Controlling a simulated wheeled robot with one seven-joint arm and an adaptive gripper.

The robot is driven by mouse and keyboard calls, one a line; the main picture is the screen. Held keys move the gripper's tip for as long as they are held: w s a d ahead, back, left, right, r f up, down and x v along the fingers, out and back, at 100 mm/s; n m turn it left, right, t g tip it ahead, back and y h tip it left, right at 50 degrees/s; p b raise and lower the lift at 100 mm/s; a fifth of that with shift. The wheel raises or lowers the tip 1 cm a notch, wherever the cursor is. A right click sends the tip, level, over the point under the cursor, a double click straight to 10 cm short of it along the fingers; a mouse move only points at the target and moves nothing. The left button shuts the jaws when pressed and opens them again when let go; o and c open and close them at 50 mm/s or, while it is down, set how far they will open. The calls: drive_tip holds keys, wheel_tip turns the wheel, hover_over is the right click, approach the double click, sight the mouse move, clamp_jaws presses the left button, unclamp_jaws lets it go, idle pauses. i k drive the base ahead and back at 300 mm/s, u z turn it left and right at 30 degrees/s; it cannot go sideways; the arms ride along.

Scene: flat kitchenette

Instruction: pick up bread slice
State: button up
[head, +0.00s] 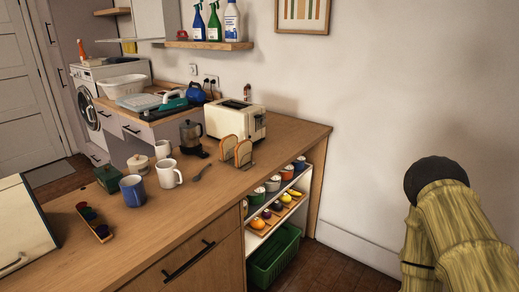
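Two bread slices stand upright on the wooden counter (155,225) in front of the toaster. The left bread slice (228,148) and the right bread slice (243,153) are close together, with brown crusts. Whether a small holder keeps them up is too small to tell. My gripper is not in view.
A cream toaster (228,120) stands just behind the slices. A moka pot (191,136), a spoon (202,172), a white mug (168,174) and a blue mug (133,190) are to their left. Open shelves below hold jars, fruit and a green crate (272,265). The counter's front middle is clear.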

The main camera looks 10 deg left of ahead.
sight(229, 141)
drive_tip(key=z, duration=1.45)
drive_tip(key=i, duration=2.05)
drive_tip(key=u, duration=3.5)
